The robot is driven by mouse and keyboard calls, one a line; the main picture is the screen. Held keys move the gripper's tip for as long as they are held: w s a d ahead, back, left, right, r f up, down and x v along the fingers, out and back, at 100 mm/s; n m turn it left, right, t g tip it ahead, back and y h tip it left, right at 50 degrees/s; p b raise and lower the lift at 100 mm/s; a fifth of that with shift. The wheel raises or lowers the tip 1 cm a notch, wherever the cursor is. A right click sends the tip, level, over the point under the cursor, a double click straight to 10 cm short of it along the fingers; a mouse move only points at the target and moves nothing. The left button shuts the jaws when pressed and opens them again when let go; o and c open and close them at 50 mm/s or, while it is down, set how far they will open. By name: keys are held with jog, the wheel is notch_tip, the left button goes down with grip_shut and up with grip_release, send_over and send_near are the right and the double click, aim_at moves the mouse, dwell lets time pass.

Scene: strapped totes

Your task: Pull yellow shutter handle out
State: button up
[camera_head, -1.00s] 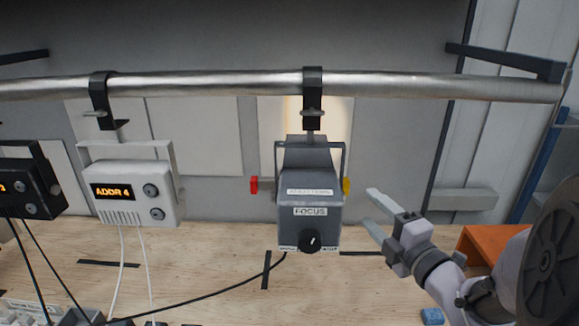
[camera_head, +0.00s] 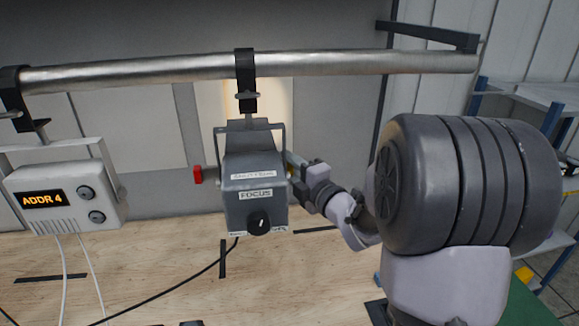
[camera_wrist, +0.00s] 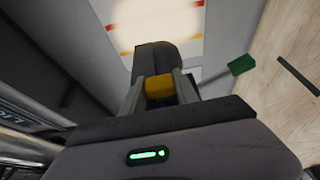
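The grey lamp unit (camera_head: 254,185) labelled FOCUS hangs from the metal rail, with a red handle (camera_head: 198,174) on its left side. The yellow shutter handle (camera_head: 291,168) on its right side is mostly hidden behind my gripper in the head view. In the wrist view the yellow handle (camera_wrist: 159,87) lies between my two fingers, in front of the dark lamp body (camera_wrist: 156,58). My gripper (camera_head: 294,170) reaches in from the right, fingers on either side of the handle. Little or no gap shows, and I cannot tell whether they press on it.
The metal rail (camera_head: 330,65) runs across above. A white box showing ADDR 4 (camera_head: 65,195) hangs to the left. A shelf rack (camera_head: 520,95) stands at the right.

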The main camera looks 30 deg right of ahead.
grip_shut()
jog(key=shift+d, duration=0.1)
dwell(1.0)
